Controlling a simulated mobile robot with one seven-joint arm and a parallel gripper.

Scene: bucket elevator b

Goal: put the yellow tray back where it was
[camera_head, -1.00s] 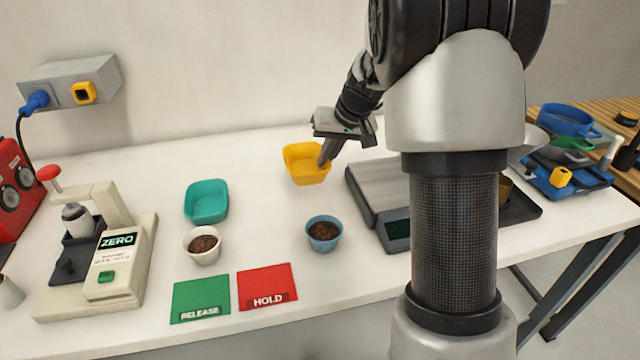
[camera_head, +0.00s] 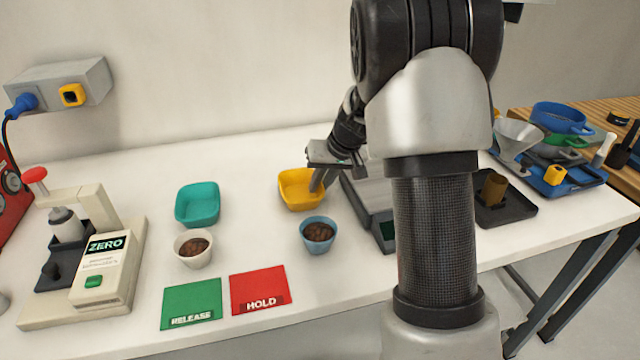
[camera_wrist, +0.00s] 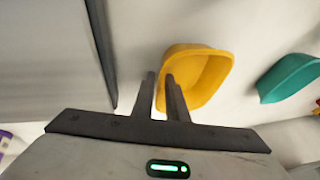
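The yellow tray (camera_head: 300,190) is an open, rounded dish near the middle of the white table, just behind the blue cup in the head view. My gripper (camera_head: 318,182) reaches down at its right side. In the wrist view the yellow tray (camera_wrist: 205,75) is beyond the fingers, and my gripper (camera_wrist: 163,80) has its two fingers close together at the tray's near wall, one outside and one over the inside. It looks shut on that wall. I cannot tell whether the tray touches the table.
A blue cup (camera_head: 318,236) of dark beans stands close in front. A teal tray (camera_head: 198,204) and white cup (camera_head: 193,249) are left. A grey scale (camera_head: 365,200) is right, partly hidden by my arm. Green (camera_head: 191,304) and red (camera_head: 259,289) cards lie in front.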

